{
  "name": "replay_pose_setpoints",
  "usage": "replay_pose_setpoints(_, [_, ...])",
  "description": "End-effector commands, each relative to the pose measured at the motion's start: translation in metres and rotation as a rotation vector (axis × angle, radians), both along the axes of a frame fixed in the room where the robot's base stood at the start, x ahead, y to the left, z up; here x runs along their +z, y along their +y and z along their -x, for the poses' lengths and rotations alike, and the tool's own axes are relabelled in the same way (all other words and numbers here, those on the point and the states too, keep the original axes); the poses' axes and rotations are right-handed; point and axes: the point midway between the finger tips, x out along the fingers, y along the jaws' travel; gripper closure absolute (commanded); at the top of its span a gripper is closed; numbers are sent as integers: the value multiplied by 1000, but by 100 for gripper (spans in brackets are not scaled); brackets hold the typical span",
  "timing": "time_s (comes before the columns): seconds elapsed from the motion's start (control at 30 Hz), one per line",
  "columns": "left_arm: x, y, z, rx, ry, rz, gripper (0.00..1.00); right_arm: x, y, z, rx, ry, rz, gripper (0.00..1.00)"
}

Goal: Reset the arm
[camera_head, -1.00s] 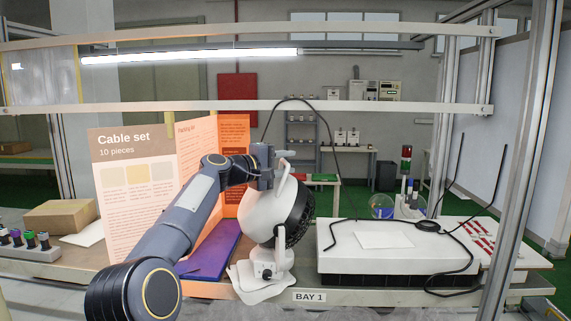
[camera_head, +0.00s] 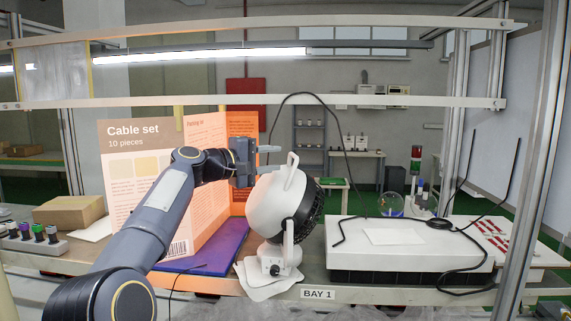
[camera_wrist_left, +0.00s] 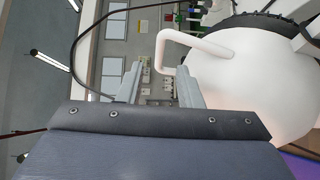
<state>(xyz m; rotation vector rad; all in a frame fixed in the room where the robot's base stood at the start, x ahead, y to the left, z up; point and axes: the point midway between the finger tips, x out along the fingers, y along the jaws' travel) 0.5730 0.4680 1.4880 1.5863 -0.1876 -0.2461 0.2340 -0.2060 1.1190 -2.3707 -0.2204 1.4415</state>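My left gripper (camera_head: 273,160) is in the middle of the head view, with its two fingers spread and nothing seen between them. It is beside the upper left of a white fan (camera_head: 272,208), near the fan's white handle (camera_head: 291,172). In the left wrist view, the open fingers (camera_wrist_left: 158,88) show a clear gap. The handle (camera_wrist_left: 195,45) rises beyond the right finger, and the fan's round white shell (camera_wrist_left: 245,75) fills the right side. The fan stands upright on the bench with its dark grille facing right. My right gripper is not in view.
A Cable set board (camera_head: 145,195) stands behind my left arm, with a purple mat (camera_head: 215,248) before it. A white-topped box (camera_head: 410,240) with a black cable is right of the fan. A cardboard box (camera_head: 70,211) is at left. A frame rail (camera_head: 250,103) crosses above.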

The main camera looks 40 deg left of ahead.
Motion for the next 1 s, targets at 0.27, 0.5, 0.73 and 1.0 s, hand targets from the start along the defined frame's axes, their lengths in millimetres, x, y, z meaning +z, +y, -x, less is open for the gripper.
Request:
replay_pose_setpoints(0.27, [-1, -3, 1, -3, 5, -6, 68, 0, 0, 0, 0, 0, 0, 100])
replay_pose_setpoints(0.5, [-39, -68, 31, -79, 127, -158, 68, -2, 0, 0, 0, 0, 0, 100])
replay_pose_setpoints(0.73, [-123, -151, 109, -221, 297, -427, 68, -4, 0, 0, 0, 0, 0, 100])
replay_pose_setpoints(1.0, [-238, -216, 218, -421, 429, -726, 68, -6, 0, 0, 0, 0, 0, 100])
